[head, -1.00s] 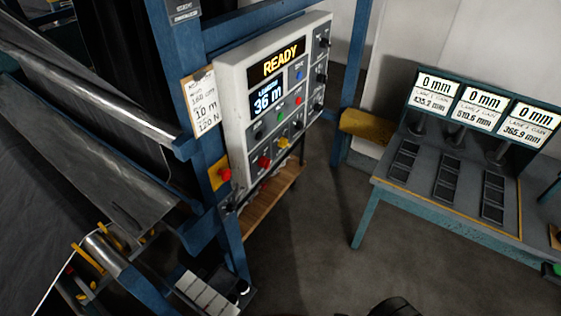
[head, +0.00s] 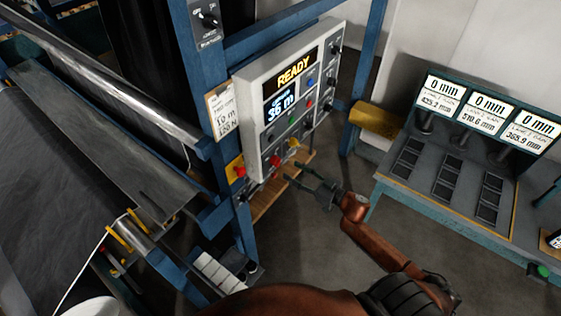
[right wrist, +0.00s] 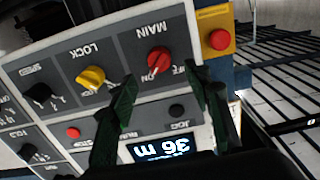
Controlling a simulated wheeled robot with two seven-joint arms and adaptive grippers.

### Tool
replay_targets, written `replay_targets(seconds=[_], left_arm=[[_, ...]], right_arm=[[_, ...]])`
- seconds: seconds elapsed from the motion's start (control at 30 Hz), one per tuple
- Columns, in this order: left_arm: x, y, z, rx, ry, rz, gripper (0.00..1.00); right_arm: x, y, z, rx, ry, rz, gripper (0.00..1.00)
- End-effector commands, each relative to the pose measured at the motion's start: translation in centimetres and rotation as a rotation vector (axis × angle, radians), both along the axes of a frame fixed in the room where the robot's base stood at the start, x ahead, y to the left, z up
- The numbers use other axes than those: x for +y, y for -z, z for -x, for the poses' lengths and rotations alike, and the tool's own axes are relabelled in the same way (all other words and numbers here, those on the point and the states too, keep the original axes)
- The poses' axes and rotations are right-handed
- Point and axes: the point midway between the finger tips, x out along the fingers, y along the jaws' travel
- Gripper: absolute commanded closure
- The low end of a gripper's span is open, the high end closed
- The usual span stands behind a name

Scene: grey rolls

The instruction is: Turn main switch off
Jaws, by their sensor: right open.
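The main switch is a red rotary knob (right wrist: 158,60) under the word MAIN on the grey control panel (head: 242,125); the right wrist view shows it upside down. Its ON and OFF marks are beside it, but I cannot tell clearly which it points to. In the head view the red knob (head: 275,160) is at the panel's lower edge. My right gripper (head: 294,173) is open and empty in front of the panel's lower part. In the right wrist view its fingertips (right wrist: 163,75) straddle the line to the knob, apparently without touching it. My left gripper is not in view.
A yellow LOCK knob (right wrist: 90,78) is beside the main switch. A red button on a yellow plate (head: 236,166) is on the blue post. The panel display reads READY and 36 m. A bench with gauges (head: 440,215) stands right; open floor lies between.

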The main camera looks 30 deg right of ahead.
Motion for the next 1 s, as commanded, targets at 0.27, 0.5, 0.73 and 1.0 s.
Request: replay_targets(seconds=[0.27, 0.5, 0.73, 1.0], left_arm=[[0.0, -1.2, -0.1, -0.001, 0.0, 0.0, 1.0], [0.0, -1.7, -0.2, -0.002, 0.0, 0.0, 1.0], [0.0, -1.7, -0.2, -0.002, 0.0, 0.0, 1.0], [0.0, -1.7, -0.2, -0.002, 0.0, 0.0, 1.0]], right_arm=[[1.7, -0.1, -4.1, -0.001, 0.002, -0.001, 0.55], [2.5, 0.1, -6.3, 0.001, 0.003, -0.001, 0.55], [2.7, 0.2, -6.5, 0.002, 0.003, 0.001, 0.55], [2.6, 0.2, -6.5, 0.002, 0.003, 0.001, 0.67]])
